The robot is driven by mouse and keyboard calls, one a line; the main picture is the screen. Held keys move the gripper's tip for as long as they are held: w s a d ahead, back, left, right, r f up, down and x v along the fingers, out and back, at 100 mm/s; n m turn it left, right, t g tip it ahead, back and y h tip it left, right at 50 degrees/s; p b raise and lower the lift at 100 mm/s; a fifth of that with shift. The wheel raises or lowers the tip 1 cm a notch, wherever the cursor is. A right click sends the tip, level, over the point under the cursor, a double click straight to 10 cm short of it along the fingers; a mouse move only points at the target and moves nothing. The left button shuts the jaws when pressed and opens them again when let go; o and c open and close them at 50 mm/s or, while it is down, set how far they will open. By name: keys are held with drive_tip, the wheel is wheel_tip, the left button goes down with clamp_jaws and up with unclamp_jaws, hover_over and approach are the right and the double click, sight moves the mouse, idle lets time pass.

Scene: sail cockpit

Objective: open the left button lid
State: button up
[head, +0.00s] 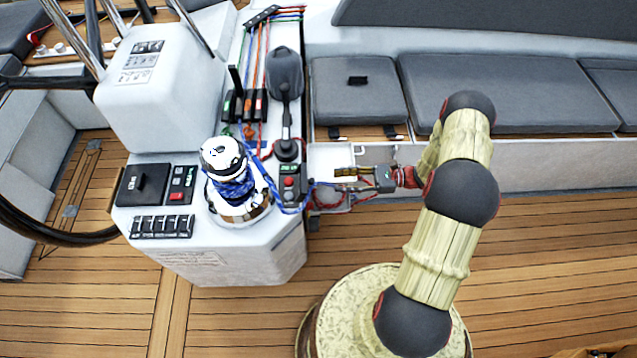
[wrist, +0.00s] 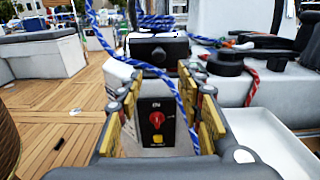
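My gripper (head: 345,174) is to the right of the white console (head: 240,262), pointing left at it. In the wrist view my gripper (wrist: 161,80) has its two yellow-padded fingers spread apart, with nothing held between them. Beyond them is a dark panel with a red knob and a yellow button (wrist: 157,122) on the console's side. On the console top in the head view, a small button panel (head: 289,186) sits right of the chrome winch (head: 238,208). Another button panel (head: 181,184) sits left of it. I cannot tell which part is the left button lid.
Blue rope (wrist: 172,70) hangs across the wrist view near the fingers. A white open tray or bin (wrist: 275,145) is at its right. Grey seat cushions (head: 480,92) line the back. The wooden deck (head: 555,245) is open at the right.

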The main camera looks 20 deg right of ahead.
sight(305, 183)
drive_tip(key=x, duration=0.8)
drive_tip(key=shift+r+b, duration=0.35)
drive_tip(key=shift+b, duration=0.1)
drive_tip(key=shift+c, duration=1.2)
clamp_jaws()
